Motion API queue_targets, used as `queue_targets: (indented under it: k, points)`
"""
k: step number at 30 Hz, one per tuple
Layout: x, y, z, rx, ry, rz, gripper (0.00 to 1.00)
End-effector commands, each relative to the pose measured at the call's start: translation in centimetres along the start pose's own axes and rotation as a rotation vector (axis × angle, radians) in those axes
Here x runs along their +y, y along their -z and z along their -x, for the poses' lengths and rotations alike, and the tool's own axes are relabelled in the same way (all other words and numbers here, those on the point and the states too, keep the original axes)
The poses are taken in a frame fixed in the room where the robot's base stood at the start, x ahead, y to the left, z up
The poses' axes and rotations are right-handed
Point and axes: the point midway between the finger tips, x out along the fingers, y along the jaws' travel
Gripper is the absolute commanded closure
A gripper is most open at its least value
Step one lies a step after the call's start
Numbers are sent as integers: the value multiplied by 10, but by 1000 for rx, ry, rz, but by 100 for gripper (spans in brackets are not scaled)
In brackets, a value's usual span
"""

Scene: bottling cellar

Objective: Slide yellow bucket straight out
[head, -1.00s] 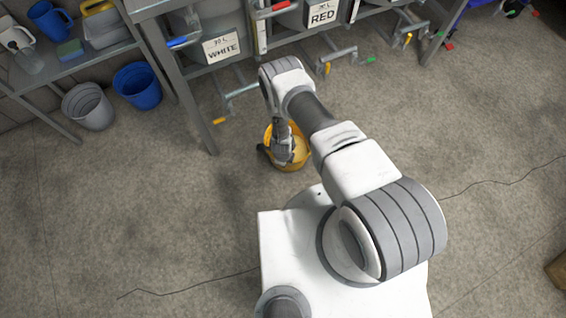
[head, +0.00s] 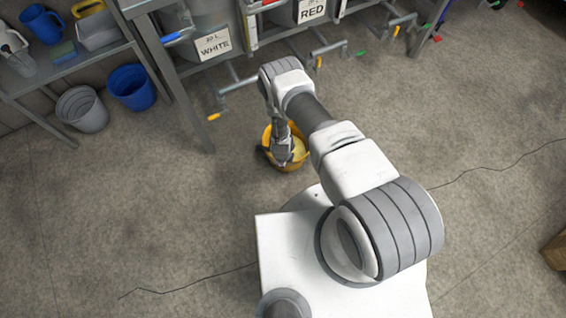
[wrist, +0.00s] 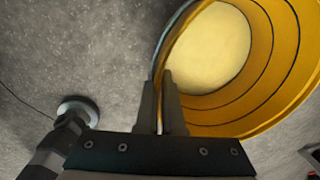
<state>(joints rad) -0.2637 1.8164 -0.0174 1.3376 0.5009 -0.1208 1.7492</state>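The yellow bucket (head: 299,157) stands upright on the floor in front of the rack, just ahead of my base in the head view. My arm partly covers it there. The wrist view looks down into the bucket (wrist: 270,60), which has a pale yellow round area inside. My gripper (wrist: 162,85) has one finger on each side of the near-left rim and is closed on the bucket's wall. In the head view my gripper (head: 282,158) is at the bucket's left side; its fingertips are too small to make out there.
A steel rack holds vessels labelled WHITE (head: 213,44) and RED (head: 312,10), with taps (head: 230,103) sticking out over the floor. Blue (head: 132,88) and grey (head: 82,109) buckets stand under the left shelf. A brown box edge (head: 555,248) is at far right. The floor around the yellow bucket is clear.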

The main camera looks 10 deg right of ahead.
Motion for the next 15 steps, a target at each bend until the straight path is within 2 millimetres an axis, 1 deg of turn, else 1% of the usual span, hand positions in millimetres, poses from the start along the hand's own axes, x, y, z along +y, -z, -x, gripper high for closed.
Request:
queue_targets:
  k: [3,4,8,9,15]
  points:
    - [1,1,0,2,-2,-2,100]
    - [1,1,0,2,-2,-2,92]
    - [1,1,0,2,-2,-2,68]
    - [1,1,0,1,-1,-2,61]
    - [0,0,0,1,0,-1,60]
